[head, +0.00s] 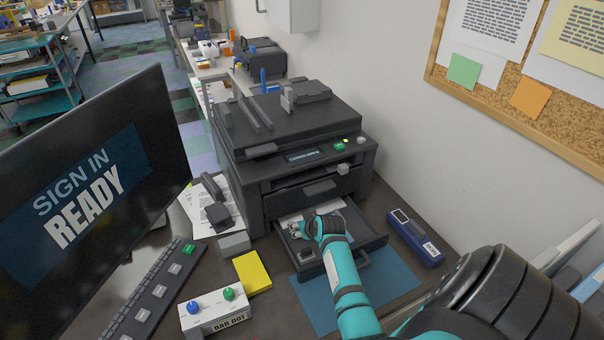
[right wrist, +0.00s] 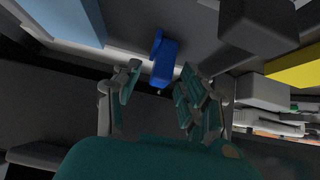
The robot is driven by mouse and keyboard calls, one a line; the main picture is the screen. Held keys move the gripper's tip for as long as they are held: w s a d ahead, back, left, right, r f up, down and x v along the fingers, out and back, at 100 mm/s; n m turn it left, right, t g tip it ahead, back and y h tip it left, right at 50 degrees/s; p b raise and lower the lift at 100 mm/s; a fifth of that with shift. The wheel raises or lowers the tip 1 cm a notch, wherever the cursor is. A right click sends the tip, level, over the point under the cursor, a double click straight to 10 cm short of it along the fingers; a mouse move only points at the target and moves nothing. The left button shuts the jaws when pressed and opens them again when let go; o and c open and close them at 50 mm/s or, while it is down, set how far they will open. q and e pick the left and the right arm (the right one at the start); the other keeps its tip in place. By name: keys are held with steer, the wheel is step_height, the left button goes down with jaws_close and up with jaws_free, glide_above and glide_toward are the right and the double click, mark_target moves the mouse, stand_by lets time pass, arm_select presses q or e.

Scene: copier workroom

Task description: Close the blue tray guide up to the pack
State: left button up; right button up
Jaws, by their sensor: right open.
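The open tray (head: 368,243) of the dark copier sticks out at its front. My right gripper (head: 294,231) is down in the tray at its left side. In the right wrist view the blue tray guide (right wrist: 164,56) stands just ahead of the open, empty fingers of the right gripper (right wrist: 158,84), roughly between their tips; contact cannot be told. A pale pack (head: 328,209) lies in the tray at the back, and a pale blue-white block, likely this pack, shows at upper left in the wrist view (right wrist: 65,18), apart from the guide. The guide is hidden in the head view. My left gripper is not in view.
A blue mat (head: 312,301) lies under the tray, with a dark blue box (head: 415,238) to its right. A yellow pad (head: 252,272), a white knob box (head: 215,311), a keyboard (head: 150,290) and a monitor (head: 95,195) stand to the left.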

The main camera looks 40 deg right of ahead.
jaws_close()
steer(key=d, duration=0.2)
steer(key=s+d, duration=0.1)
steer(key=d, duration=0.2)
steer(key=shift+s+d+f, duration=0.1)
steer(key=shift+s+d, duration=0.2)
steer(key=shift+s, duration=0.1)
steer(key=shift+a, duration=0.1)
jaws_free()
steer(key=v, duration=1.2)
